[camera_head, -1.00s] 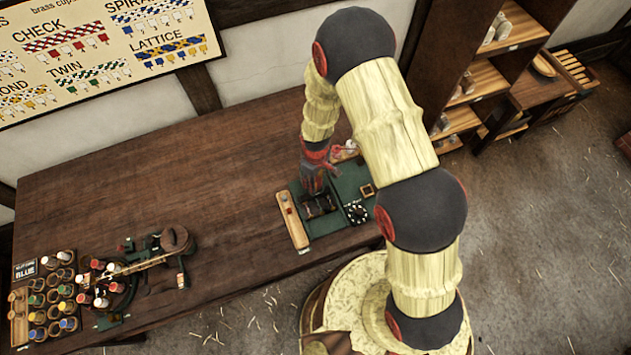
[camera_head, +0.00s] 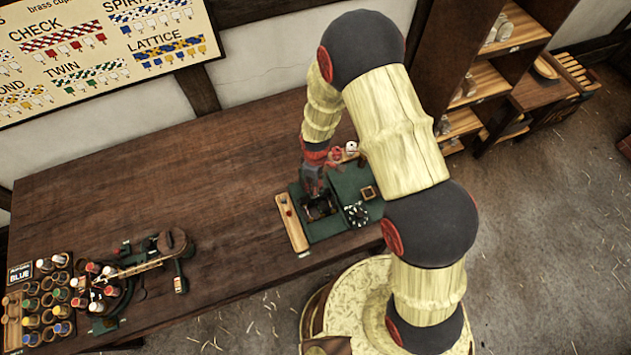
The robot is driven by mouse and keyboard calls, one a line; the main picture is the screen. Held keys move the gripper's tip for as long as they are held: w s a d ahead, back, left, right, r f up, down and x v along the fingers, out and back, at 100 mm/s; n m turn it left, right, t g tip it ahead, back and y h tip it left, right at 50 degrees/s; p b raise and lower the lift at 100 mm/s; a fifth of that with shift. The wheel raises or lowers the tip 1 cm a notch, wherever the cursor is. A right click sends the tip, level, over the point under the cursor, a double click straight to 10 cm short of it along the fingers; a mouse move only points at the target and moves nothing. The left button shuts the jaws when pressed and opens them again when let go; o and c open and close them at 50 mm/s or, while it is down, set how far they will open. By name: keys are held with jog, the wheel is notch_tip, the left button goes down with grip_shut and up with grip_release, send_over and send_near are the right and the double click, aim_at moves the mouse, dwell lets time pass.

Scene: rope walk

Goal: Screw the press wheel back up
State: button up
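My gripper (camera_head: 314,182) points down over a dark press-like device (camera_head: 319,208) on a green board (camera_head: 328,231) on the wooden table. The gripper's fingers are small and dark against the device. I cannot tell whether they are open or shut, or whether they touch it. I cannot make out the press wheel for certain; the gripper covers part of the device. A small red part (camera_head: 335,154) shows behind the gripper, at the back of the board.
A braiding stand (camera_head: 150,262) and a bobbin rack (camera_head: 12,320) stand at the table's left. The table between is clear.

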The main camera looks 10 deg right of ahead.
jog(key=o, duration=1.2)
jog(key=shift+c, duration=0.2)
jog(key=shift+r, duration=0.1)
notch_tip(320, 180, up, 12)
